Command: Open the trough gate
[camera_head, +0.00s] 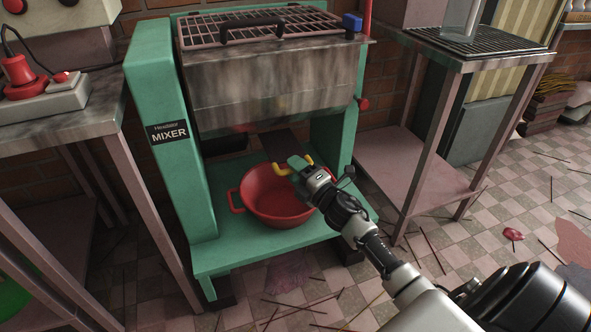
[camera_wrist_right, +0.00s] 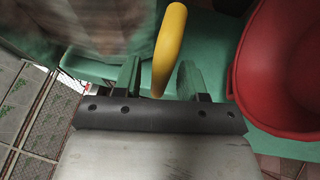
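The mixer (camera_head: 188,150) is a green-framed machine with a grey metal trough (camera_head: 270,90). Under the trough, a dark gate plate (camera_head: 277,146) carries a yellow handle (camera_head: 279,170). My right gripper (camera_head: 297,163) is at this handle and hides its middle. In the right wrist view, the yellow handle (camera_wrist_right: 170,45) lies between the two green fingers of the right gripper (camera_wrist_right: 158,75). The fingers stand apart with gaps beside the bar, so they do not appear to clamp it. My left gripper is not in view.
A red basin (camera_head: 270,208) sits on the mixer's green base (camera_head: 215,256) below the handle, close to my right gripper. A metal table (camera_head: 50,130) stands at the left, and another (camera_head: 478,66) at the right. Thin sticks lie on the tiled floor.

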